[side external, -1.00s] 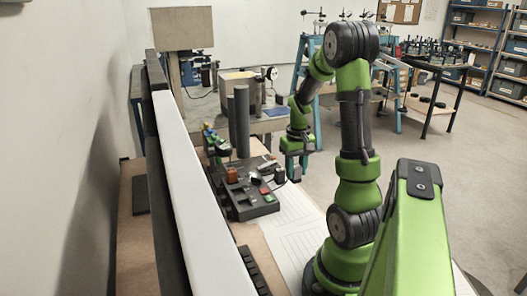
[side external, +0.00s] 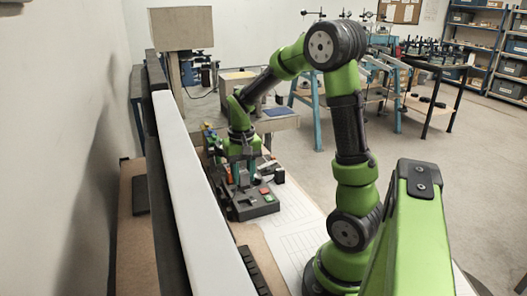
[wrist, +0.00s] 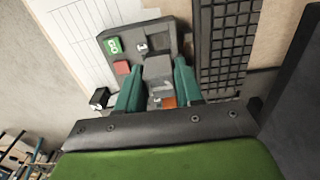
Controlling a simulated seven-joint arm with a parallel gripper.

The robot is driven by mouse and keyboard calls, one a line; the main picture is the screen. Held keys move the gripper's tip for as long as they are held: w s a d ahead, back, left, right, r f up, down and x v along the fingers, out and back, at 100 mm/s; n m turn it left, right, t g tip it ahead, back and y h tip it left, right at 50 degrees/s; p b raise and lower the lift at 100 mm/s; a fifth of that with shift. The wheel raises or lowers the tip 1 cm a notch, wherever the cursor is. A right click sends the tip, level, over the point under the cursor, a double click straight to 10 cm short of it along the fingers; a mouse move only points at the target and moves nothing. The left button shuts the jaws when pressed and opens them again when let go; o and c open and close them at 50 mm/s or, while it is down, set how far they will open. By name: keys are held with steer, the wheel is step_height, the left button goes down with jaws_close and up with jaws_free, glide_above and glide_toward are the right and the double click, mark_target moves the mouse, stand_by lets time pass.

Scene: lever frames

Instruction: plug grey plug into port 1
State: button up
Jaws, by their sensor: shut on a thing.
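In the wrist view the grey plug (wrist: 158,72) sits between the teal fingers of my gripper (wrist: 157,82), which is shut on it. The plug is over the dark port board (wrist: 172,28). A white label (wrist: 142,47) on the board shows just beyond the plug; its number is hard to read. In the side view my gripper (side external: 243,175) is low over the far part of the board (side external: 240,212). The plug is hard to make out there. The plug's underside is hidden, so I cannot tell whether it touches a port.
On the board are a green label (wrist: 113,45), a red block (wrist: 121,67) and an orange block (wrist: 168,102). A black block (wrist: 98,98) stands beside the board. A dark ribbed strip (wrist: 225,45) lies close on the right. White lined paper (side external: 295,225) is clear in the side view.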

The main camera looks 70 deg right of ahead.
mark_target(244, 189)
steer(key=shift+f, duration=2.65)
steer(key=shift+f, duration=0.85)
stand_by(0.5)
steer(key=o, duration=1.1)
steer(key=shift+o, duration=0.4)
steer(key=o, duration=0.3)
steer(key=shift+o, duration=0.2)
steer(key=shift+r, duration=3.55)
